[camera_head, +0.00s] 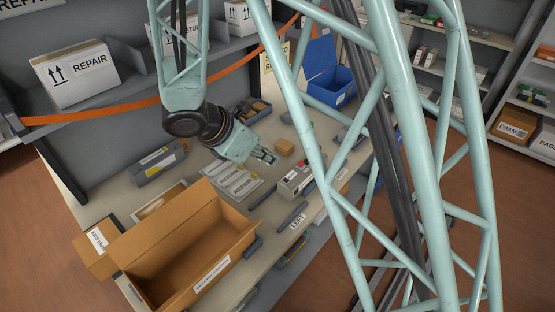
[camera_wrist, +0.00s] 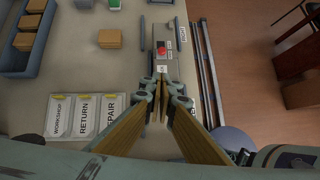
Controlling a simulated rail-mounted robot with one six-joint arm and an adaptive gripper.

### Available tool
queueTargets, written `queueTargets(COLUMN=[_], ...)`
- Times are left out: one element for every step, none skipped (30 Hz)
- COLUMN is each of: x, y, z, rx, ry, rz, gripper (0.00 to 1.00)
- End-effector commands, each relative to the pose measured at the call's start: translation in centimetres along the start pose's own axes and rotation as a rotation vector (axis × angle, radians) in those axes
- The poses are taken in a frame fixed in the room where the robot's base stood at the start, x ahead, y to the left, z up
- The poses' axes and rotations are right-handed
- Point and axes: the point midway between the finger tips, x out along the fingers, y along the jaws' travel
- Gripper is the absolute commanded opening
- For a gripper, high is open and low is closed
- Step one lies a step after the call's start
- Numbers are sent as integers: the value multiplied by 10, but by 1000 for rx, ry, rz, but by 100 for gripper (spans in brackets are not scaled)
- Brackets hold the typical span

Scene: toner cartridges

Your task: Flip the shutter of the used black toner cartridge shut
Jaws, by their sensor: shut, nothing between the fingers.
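My gripper (camera_head: 265,156) is over the workbench, its fingers together and empty. In the wrist view the closed fingertips (camera_wrist: 160,84) point at a long grey unit with a red spot and a white label (camera_wrist: 162,52). The same unit seems to be the grey and dark one in the head view (camera_head: 297,180), to the right of my gripper and apart from it in that view. A dark grey cartridge-like body with a yellow label (camera_head: 158,163) lies at the left back. I cannot tell which is the used black cartridge, and no shutter can be made out.
A large open cardboard box (camera_head: 235,218) fills the bench front. Label cards (camera_head: 233,179) lie flat beside my gripper. A small brown box (camera_head: 284,146) and a blue bin (camera_head: 332,96) stand beyond. An orange band (camera_head: 95,112) crosses the shelf front.

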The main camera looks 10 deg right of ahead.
Motion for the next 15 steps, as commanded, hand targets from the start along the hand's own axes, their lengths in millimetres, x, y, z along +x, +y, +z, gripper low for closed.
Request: queueTargets(x=[4,6,9,12,15,20,23,26,31,35,39,44,48,53,58], y=[0,0,-1,-1,-1,-1,-1,-1,-1,-1,-1,-1,-1,-1,-1], z=[0,0,-1,-1,-1,-1,-1,-1,-1,-1,-1,-1,-1,-1,-1], rx=[-1,-1,-1,-1,-1,-1,-1,0,0,0,-1,-1,0,0,0], ry=[0,0,0,0,0,1,1,1,1,1,0,0,0,0,0], rz=[-1,-1,-2,-3,-3,-3,-3,-3,-3,-3,-2,-3,-4,-4,-3], gripper=[0,0,0,0,0,0,0,0,0,0,0,0,0,0,0])
